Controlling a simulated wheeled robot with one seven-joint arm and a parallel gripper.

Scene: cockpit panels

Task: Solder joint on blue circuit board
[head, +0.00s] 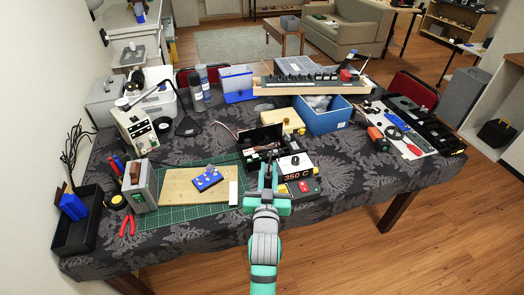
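The blue circuit board (208,180) lies on a wooden board (172,189) at the front left-centre of the table. Small details are visible on it, but its solder joints are too small to make out. My gripper (268,176) is over the table's front part, to the right of the circuit board and apart from it. Dark finger parts point away from me, and I cannot tell whether they are open or hold something.
A green cutting mat (180,213) lies under the wooden board. A grey box-shaped device (140,187) and red pliers (127,224) are to the left. A blue bin (325,119) and a tool case (405,118) stand farther right. Bare cloth shows at the front right.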

